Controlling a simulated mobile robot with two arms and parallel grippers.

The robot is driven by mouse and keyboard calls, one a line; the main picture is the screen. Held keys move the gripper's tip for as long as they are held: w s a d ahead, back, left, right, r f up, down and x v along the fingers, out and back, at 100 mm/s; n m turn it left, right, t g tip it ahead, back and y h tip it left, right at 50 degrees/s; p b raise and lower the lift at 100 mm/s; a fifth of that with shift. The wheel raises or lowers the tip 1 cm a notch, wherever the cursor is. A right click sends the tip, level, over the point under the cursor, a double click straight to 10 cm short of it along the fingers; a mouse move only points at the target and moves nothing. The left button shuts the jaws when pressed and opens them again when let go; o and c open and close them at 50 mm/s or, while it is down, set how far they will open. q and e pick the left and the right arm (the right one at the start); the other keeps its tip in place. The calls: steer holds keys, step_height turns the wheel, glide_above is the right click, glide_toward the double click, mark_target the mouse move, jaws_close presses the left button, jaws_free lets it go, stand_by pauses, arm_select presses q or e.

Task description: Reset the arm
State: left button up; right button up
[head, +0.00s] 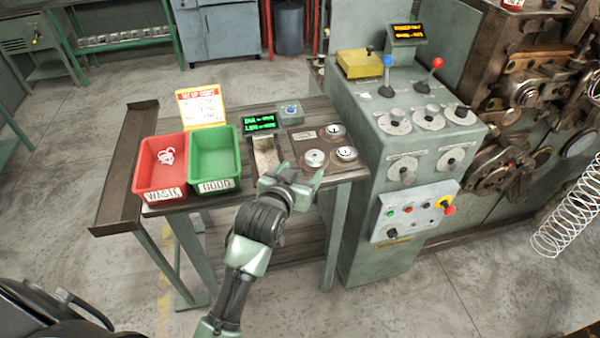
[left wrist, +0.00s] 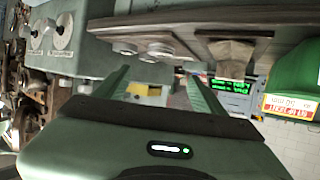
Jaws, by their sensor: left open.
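My left arm comes up from the bottom of the head view. My left gripper (head: 301,172) is over the front edge of the small bench (head: 270,212), near the round metal dials. Its fingers are apart with nothing between them. In the left wrist view, which looks upside down, the two fingers of the left gripper (left wrist: 156,72) are spread and empty, with the bench edge (left wrist: 225,30) beyond them. My right gripper is not in view.
On the bench stand a red waste bin (head: 147,192) with a white coil inside, a green bin (head: 228,165) and a green-lit display (head: 260,123). The control cabinet (head: 365,235) is right of the arm. A wire spring (head: 575,215) hangs at far right. Floor in front is clear.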

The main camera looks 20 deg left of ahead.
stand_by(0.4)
arm_select(q)
steer(key=s+f+m+g, duration=0.1)
steer(key=s+f+g, duration=0.25)
steer(key=s, duration=0.65)
steer(key=s+f+m+g, duration=0.1)
steer(key=s+f+g, duration=0.3)
steer(key=s, duration=0.6)
steer(key=s+f+g, duration=0.3)
steer(key=s+f, duration=0.3)
steer(key=s, duration=0.5)
step_height(320, 180, down, 26)
steer(key=s, duration=0.2)
steer(key=s+a+f+g, duration=0.2)
steer(key=s+a+f, duration=0.1)
steer(key=s+f, duration=1.2)
steer(key=shift+a+m, duration=0.15)
steer(key=shift+m, duration=0.25)
